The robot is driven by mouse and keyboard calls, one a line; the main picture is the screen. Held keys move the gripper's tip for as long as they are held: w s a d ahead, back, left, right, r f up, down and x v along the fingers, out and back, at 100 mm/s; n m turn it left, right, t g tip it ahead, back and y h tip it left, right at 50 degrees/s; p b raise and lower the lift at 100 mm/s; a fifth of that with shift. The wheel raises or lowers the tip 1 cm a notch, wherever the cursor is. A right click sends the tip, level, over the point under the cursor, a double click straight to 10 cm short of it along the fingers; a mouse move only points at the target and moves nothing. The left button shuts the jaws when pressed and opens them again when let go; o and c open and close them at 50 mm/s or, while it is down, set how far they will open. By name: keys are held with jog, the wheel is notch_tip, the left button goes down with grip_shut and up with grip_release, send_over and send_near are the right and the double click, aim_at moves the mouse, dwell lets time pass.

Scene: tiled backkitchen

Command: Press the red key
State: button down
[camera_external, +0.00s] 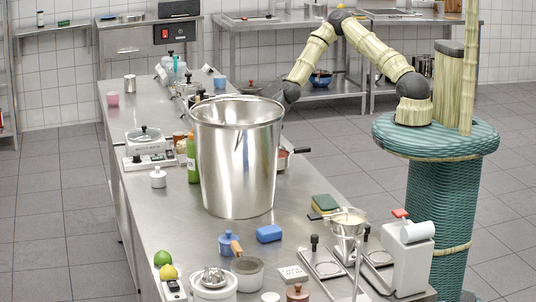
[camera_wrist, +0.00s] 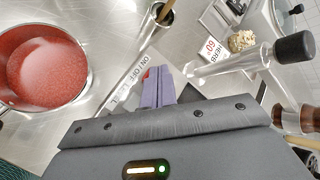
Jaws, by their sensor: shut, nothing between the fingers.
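A narrow pale panel (camera_wrist: 120,92) with printed lettering that looks like "ON / OFF" lies under my fingers in the wrist view. A small patch of red (camera_wrist: 146,73), which looks like the red key, shows just left of the fingertips and is partly covered by them. My gripper (camera_wrist: 160,72) is shut and empty, its purple fingers pointing at the panel's far end. I cannot tell whether the fingertips touch the red patch. In the external view my forearm (camera_external: 316,50) reaches down behind the big steel pot (camera_external: 236,160), which hides the fingers and the panel.
A pan with red contents (camera_wrist: 40,62) stands left of the panel in the wrist view. A metal handle with a black knob (camera_wrist: 294,47) stands close on the right. The steel counter (camera_external: 150,205) also bears a green bottle (camera_external: 193,160), a blue block (camera_external: 269,234) and a sponge (camera_external: 325,203).

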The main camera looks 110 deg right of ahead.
jog(key=shift+r+p, duration=0.75)
jog(key=shift+r, duration=0.1)
notch_tip(320, 180, up, 6)
jog(key=p, duration=0.4)
jog(key=shift+p, duration=0.4)
